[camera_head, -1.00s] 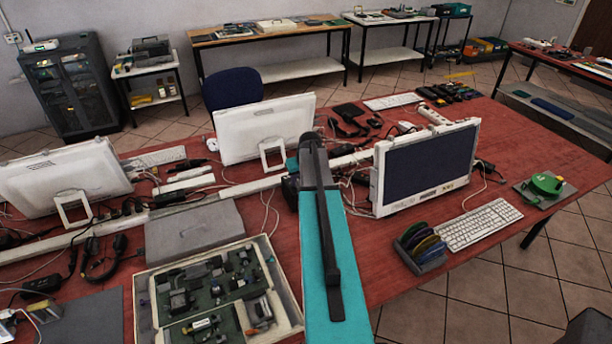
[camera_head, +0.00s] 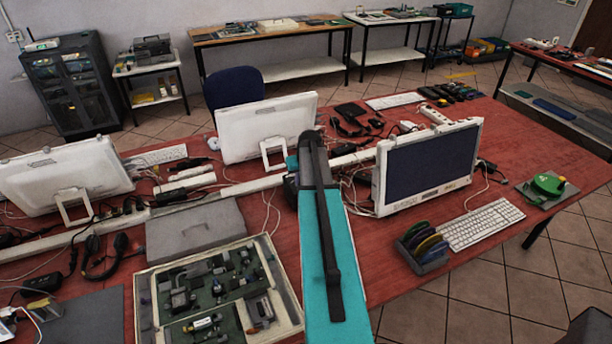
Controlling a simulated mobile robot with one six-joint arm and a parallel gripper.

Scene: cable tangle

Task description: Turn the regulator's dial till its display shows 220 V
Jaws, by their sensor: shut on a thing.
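I cannot make out the regulator, its dial or its display in the head view. My own teal and black arm runs up the middle of the picture and covers part of the desk. My gripper's fingers do not show; the end of the arm is hidden behind its own links. A dark part shows just left of the arm's upper end, and I cannot tell what it is.
The red desk (camera_head: 400,284) carries white monitors (camera_head: 432,165), a keyboard (camera_head: 482,224), a disc rack (camera_head: 424,248), a grey box (camera_head: 195,230) and a tray of parts (camera_head: 290,290). Cables lie around the arm. Bare desk shows at the right.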

